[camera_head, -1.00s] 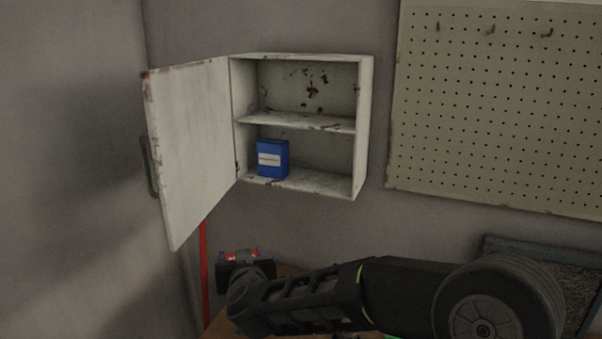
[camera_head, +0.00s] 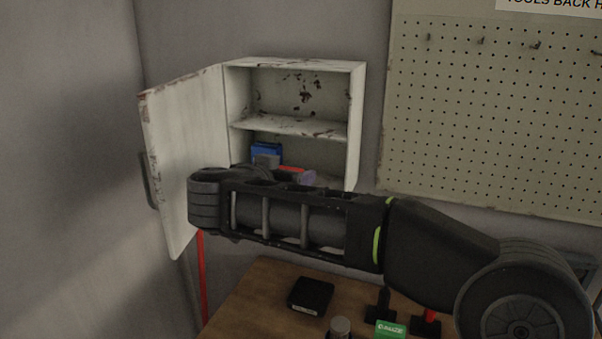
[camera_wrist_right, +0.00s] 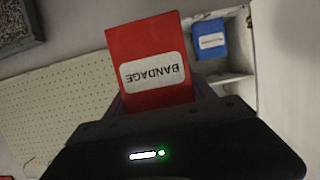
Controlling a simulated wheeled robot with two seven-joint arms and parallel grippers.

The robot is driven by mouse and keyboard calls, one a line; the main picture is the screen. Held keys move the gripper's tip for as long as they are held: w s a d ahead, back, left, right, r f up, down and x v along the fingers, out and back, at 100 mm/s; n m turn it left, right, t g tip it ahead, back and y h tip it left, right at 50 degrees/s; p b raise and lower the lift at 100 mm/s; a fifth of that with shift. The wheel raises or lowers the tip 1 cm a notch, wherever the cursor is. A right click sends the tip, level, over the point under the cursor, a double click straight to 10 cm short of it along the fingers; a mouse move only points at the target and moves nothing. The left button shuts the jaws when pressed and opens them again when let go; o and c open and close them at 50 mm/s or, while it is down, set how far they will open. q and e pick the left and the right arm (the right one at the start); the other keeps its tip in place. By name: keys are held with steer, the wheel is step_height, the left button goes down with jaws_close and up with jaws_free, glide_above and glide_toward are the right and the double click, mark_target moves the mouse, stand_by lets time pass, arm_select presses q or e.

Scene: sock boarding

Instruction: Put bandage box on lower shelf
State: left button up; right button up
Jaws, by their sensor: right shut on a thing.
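The red bandage box (camera_wrist_right: 152,62), with a white label, is held in my right gripper (camera_wrist_right: 155,100) in the right wrist view. The lower shelf (camera_wrist_right: 232,78) is partly hidden. My left gripper is not in view.
A blue box (camera_head: 266,150) stands on the lower shelf at the left, also in the right wrist view (camera_wrist_right: 209,40). A pegboard (camera_head: 490,120) hangs to the right. Below, a wooden table (camera_head: 250,310) holds a black box (camera_head: 311,295), a green box (camera_head: 390,330) and other items.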

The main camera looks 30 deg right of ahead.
steer(key=w+d+p, duration=0.1)
steer(key=w+d, duration=0.2)
steer(key=d, duration=0.2)
steer(key=w+d+p, duration=0.1)
steer(key=w+d, duration=0.2)
steer(key=d, duration=0.1)
steer(key=w+d+p, duration=0.1)
steer(key=w+d, duration=0.3)
steer(key=d, duration=0.1)
steer(key=shift+d, duration=0.3)
steer(key=shift+f, duration=0.1)
steer(key=shift+f, duration=1.65)
steer(key=shift+f, duration=0.15)
steer(key=o, duration=1.4)
